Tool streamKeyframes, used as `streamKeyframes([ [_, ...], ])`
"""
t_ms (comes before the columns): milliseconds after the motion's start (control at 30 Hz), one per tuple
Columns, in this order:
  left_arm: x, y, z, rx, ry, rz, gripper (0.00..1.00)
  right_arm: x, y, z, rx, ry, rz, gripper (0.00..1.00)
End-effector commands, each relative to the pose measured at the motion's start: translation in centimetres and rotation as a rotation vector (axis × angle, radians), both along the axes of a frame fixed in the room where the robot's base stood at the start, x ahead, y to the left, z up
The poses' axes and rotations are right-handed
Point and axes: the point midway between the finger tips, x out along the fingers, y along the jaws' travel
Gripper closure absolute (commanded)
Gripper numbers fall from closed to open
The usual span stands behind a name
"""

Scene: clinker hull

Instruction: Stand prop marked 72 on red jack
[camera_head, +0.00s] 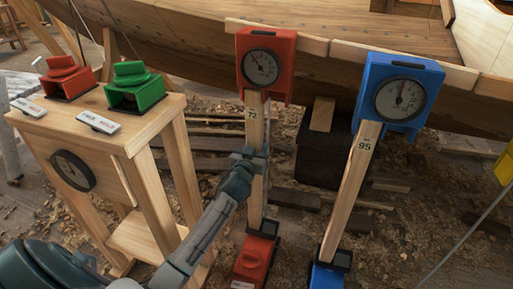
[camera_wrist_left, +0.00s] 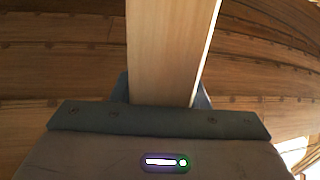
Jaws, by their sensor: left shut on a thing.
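The wooden prop marked 72 (camera_head: 257,204) stands nearly upright in the head view. Its lower end meets the dark cup of the red jack (camera_head: 252,258) on the ground; I cannot tell how fully it is seated. Its top end meets the red dial box (camera_head: 267,62) at the hull. My left gripper (camera_head: 251,158) is shut on the prop near mid-height, and its fingers hide part of the wood. In the left wrist view the pale prop (camera_wrist_left: 171,50) rises from between the jaws (camera_wrist_left: 165,106). My right gripper is not in view.
A prop marked 95 (camera_head: 350,190) leans between a blue dial box (camera_head: 400,92) and a blue jack (camera_head: 327,275) at right. A wooden stand (camera_head: 140,140) with red (camera_head: 67,78) and green (camera_head: 135,86) holders is at left. A dark block (camera_head: 318,150) sits behind, under the planked hull (camera_head: 190,38).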

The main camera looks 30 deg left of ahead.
Motion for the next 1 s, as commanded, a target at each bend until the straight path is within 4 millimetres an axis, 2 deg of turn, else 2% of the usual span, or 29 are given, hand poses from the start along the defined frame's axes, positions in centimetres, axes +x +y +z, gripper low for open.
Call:
streamKeyframes([
  [1000,0.20,0.03,-0.48,0.001,-0.003,-0.001,1.00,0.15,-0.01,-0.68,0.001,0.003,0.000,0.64],
])
